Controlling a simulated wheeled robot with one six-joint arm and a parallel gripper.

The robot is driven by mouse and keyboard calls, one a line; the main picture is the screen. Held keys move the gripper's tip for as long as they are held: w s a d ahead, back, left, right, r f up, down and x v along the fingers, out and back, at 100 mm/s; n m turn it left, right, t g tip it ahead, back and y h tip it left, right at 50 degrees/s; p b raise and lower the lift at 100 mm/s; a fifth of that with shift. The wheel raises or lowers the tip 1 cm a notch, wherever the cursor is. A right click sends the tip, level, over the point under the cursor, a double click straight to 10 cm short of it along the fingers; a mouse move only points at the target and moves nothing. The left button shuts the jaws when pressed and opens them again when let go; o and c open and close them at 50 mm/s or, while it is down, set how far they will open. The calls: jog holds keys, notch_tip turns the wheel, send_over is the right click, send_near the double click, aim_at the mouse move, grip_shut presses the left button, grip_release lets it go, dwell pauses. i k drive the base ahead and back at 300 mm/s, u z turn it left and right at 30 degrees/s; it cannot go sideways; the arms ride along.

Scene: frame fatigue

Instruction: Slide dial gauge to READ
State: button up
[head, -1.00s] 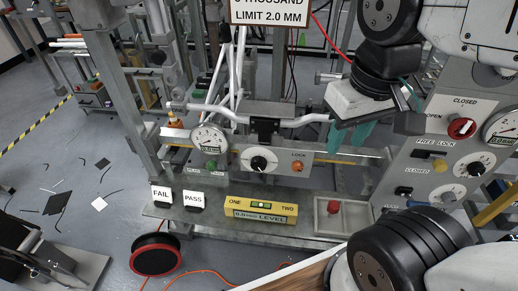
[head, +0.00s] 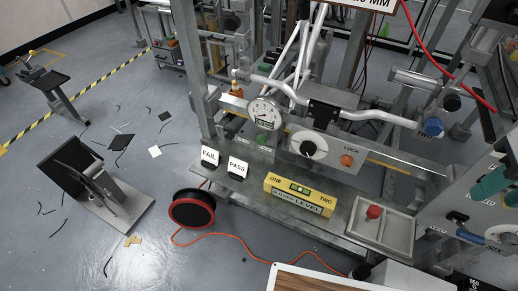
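The dial gauge (head: 264,112) has a round white face and a small digital readout. It stands upright on the rail of the test rig, left of the grey panel (head: 322,150) with a black knob. A green knob (head: 264,139) is just below the gauge. I cannot make out a READ mark on the rail.
A silver handlebar (head: 375,114) crosses above the panel. FAIL (head: 208,157) and PASS (head: 238,168) signs, a yellow level (head: 300,194) and a tray (head: 397,232) with a red knob stand on the bench. A black-red reel (head: 192,209) and orange cable lie on the floor.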

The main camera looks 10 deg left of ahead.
aim_at(268, 115)
jog(key=k, duration=0.45)
jog(key=u, duration=0.75)
jog(key=i, duration=0.5)
jog(key=u, duration=0.05)
